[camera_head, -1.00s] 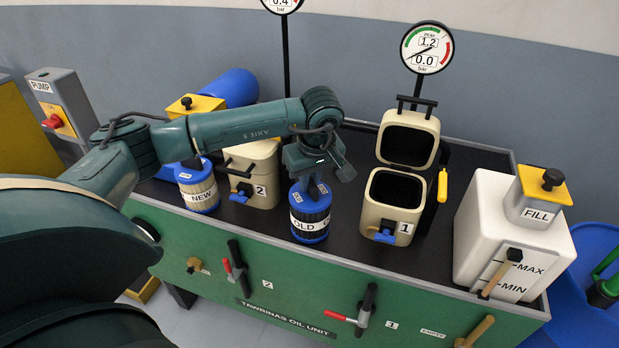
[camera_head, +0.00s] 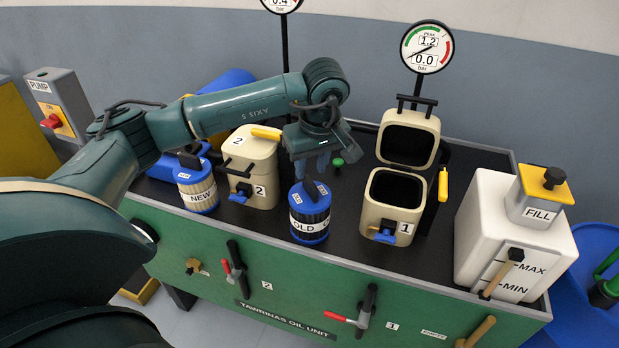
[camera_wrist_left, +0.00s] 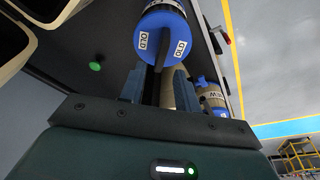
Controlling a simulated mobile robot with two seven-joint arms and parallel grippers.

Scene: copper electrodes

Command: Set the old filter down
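The old filter (camera_head: 310,225), a cylinder with a blue lid, blue base and "OLD" label, stands upright on the dark bench top, between housing 2 and open housing 1. Its dark top handle shows clear of the gripper in the head view. My left gripper (camera_head: 314,164) is just above and behind the filter, empty. In the left wrist view, the fingers of the left gripper (camera_wrist_left: 160,88) are spread apart, with the dark handle seen between them and the filter's blue lid (camera_wrist_left: 160,38) beyond the tips. My right gripper is not in view.
Housing 1 (camera_head: 376,216) stands open and empty to the right. Closed housing 2 (camera_head: 262,150) and the new filter (camera_head: 190,196) are to the left. A small green knob (camera_head: 338,162) lies behind the old filter. A white tank (camera_head: 474,225) fills the right end.

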